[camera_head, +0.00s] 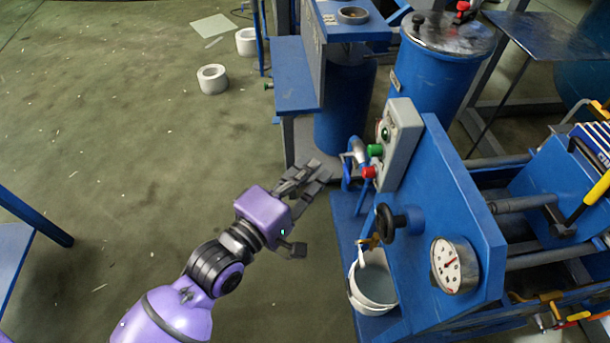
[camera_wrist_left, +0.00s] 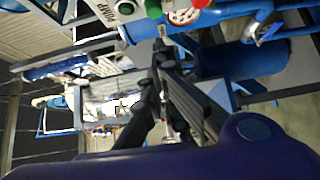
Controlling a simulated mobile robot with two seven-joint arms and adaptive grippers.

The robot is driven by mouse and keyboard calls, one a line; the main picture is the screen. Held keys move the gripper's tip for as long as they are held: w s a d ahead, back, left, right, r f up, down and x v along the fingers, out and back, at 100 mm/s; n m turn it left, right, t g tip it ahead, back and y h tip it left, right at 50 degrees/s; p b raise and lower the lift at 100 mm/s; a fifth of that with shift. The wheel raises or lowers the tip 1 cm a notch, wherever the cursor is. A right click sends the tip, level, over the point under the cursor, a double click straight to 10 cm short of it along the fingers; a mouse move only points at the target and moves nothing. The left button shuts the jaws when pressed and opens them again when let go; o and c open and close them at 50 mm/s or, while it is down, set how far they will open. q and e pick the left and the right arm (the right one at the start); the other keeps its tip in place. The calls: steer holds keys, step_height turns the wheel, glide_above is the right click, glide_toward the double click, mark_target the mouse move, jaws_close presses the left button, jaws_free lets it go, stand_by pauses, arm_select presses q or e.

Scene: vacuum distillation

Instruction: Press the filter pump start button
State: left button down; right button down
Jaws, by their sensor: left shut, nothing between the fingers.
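A grey control box (camera_head: 402,140) is mounted on the blue filter machine (camera_head: 450,200). A green button (camera_head: 375,150) and a red button (camera_head: 369,172) stick out from its left side, the green one above the red. In the left wrist view the green button (camera_wrist_left: 153,8) shows at the top edge, next to a label reading "PUMP". My left gripper (camera_head: 318,172) is shut and empty, to the left of the two buttons and apart from them. Its dark fingers (camera_wrist_left: 165,62) also show in the left wrist view. My right gripper is not in view.
A black knob (camera_head: 386,219), a pressure gauge (camera_head: 456,265) and a white bucket (camera_head: 372,285) are at the machine's lower front. A blue stand (camera_head: 296,75) rises behind my gripper. Open floor (camera_head: 110,140) lies to the left.

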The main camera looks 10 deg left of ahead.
mark_target(376, 151)
arm_select(q)
steer(key=w+d, duration=0.6)
steer(key=shift+d, duration=0.2)
